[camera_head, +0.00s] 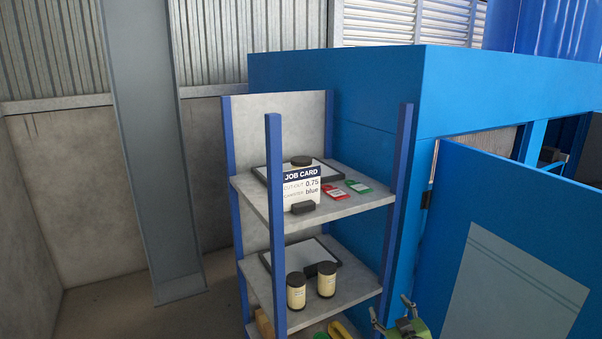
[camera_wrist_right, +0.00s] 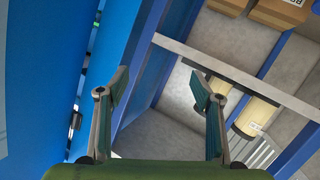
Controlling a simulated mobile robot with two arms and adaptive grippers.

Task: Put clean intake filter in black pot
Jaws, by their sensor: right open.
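Two cream cylinders with black tops, which look like filters, stand upright on the middle shelf: the left cylinder (camera_head: 296,291) and the right cylinder (camera_head: 327,279). In the right wrist view, cream cylinders (camera_wrist_right: 254,116) show beyond the right finger. My right gripper (camera_head: 390,306) is low at the right of the shelf unit, open and apart from the cylinders. Its spread fingers (camera_wrist_right: 160,75) have nothing between them. My left gripper is out of view. I cannot make out a black pot for certain; a small round black object (camera_head: 301,160) sits on the top shelf.
The shelf unit (camera_head: 274,215) has blue posts. A job card (camera_head: 302,185), a red tag (camera_head: 335,192) and a green tag (camera_head: 358,186) are on its top shelf. A blue enclosure (camera_head: 345,100) stands behind, with an open blue door (camera_head: 455,210) at right. Floor at left is clear.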

